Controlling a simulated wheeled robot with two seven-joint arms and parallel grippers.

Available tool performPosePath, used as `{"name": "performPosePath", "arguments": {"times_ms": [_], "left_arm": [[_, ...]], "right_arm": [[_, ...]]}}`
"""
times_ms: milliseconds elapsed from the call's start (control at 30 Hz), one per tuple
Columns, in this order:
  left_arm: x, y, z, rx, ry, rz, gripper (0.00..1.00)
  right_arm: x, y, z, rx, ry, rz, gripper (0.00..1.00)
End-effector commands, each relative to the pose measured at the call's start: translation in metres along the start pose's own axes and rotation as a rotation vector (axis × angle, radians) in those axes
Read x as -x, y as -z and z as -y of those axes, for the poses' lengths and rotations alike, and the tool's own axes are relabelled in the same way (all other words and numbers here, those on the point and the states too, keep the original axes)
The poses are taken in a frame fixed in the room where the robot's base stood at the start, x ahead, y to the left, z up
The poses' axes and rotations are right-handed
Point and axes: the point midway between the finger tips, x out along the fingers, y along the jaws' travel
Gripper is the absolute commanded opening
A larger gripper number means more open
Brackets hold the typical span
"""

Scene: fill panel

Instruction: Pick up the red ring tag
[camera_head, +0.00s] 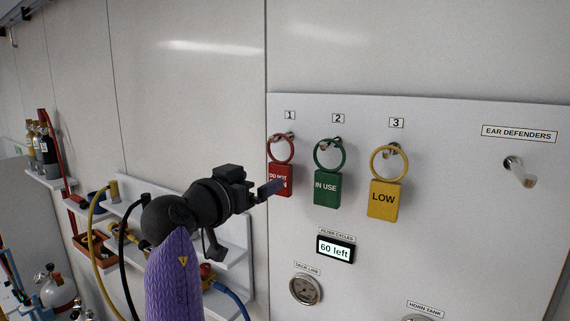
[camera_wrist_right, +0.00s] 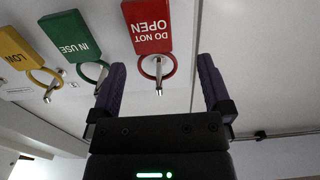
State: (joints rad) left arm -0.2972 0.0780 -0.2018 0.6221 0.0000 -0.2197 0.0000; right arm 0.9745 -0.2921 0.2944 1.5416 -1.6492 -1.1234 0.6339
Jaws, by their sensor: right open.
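The red ring tag (camera_head: 280,178), marked DO NOT OPEN, hangs by its ring on the hook under label 1 on the white panel. My right gripper (camera_head: 270,188) is in front of it, and its finger hides part of the tag's lettering. In the right wrist view the red tag (camera_wrist_right: 148,27) appears upside down, its ring (camera_wrist_right: 157,68) around a metal hook, ahead of and between the two purple fingers (camera_wrist_right: 162,88). The fingers are wide apart with nothing between them. My left gripper is not in view.
A green IN USE tag (camera_head: 326,188) and a yellow LOW tag (camera_head: 384,199) hang to the right on hooks 2 and 3. An empty peg (camera_head: 520,174) is farther right. A gauge (camera_head: 306,289) and a counter display (camera_head: 335,249) are below. Shelves with hoses stand left.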

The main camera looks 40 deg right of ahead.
Motion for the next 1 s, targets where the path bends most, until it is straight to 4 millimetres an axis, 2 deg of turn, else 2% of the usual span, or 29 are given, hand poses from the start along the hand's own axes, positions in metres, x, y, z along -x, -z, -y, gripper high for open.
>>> {"name": "performPosePath", "arguments": {"times_ms": [233, 333, 433, 600, 1000], "left_arm": [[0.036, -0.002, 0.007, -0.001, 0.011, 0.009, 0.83], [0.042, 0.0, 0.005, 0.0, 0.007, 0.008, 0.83], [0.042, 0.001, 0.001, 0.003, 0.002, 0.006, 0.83], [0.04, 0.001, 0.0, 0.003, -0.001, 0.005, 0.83], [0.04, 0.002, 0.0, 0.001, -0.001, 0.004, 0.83]], "right_arm": [[-0.044, 0.005, -0.006, 0.005, -0.003, 0.0, 1.0], [-0.061, 0.001, -0.005, 0.005, 0.0, 0.0, 1.0], [-0.067, -0.002, -0.005, 0.003, 0.002, 0.0, 1.0], [-0.067, -0.004, -0.005, 0.003, 0.003, 0.0, 1.0], [-0.067, -0.003, -0.005, 0.004, 0.003, 0.0, 0.15]]}}
